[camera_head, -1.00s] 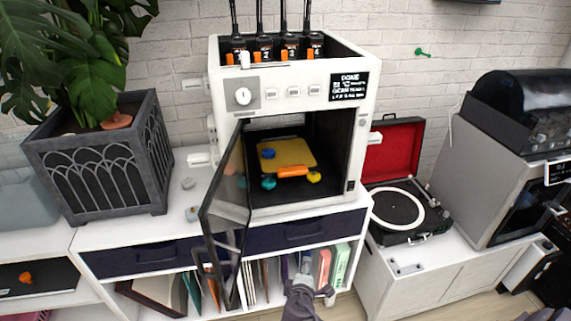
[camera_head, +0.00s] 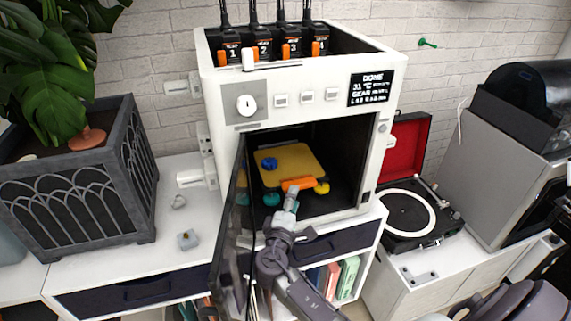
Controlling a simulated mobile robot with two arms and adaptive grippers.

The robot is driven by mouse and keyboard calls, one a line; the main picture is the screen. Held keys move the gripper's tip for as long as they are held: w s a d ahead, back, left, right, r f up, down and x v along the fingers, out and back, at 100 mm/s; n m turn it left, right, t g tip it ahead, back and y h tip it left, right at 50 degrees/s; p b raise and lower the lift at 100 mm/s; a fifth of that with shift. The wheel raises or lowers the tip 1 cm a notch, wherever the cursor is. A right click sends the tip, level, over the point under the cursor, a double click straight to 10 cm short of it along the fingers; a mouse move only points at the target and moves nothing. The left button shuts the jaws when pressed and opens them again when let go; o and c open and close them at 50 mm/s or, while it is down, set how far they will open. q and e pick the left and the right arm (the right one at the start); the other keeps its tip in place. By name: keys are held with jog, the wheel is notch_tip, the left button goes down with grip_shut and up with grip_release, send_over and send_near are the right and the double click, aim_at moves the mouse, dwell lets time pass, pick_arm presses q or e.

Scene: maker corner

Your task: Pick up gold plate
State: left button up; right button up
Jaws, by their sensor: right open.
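The gold plate (camera_head: 297,160) lies inside the open white 3D printer (camera_head: 228,110). A blue gear-like piece (camera_head: 269,164) sits on its left part. An orange grip (camera_head: 298,184) is at its front edge. My right gripper (camera_head: 291,194) is at the printer's opening, its tips at or just in front of the orange grip. It is open, and I cannot tell whether it touches the grip. My left gripper is not in view.
The printer's glass door (camera_head: 230,235) stands open at the left of my arm. A teal knob (camera_head: 272,198) and a yellow knob (camera_head: 321,187) are under the plate. A record player (camera_head: 410,212) stands to the right, a planter (camera_head: 80,195) to the left.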

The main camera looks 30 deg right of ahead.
aim_at(300, 180)
jog(key=x, duration=0.1)
jog(key=p+x, duration=0.1)
jog(key=x, duration=0.1)
jog(key=shift+s+r, duration=0.1)
jog(key=shift+r, duration=0.2)
jog(key=p+x, duration=0.1)
jog(key=x, duration=0.2)
jog(key=shift+d, duration=0.3)
jog(key=shift+w+d, duration=0.25)
jog(key=shift+w, duration=0.15)
jog(key=shift+f, duration=0.1)
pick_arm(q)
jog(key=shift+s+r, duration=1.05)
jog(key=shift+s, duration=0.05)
pick_arm(e)
grip_shut()
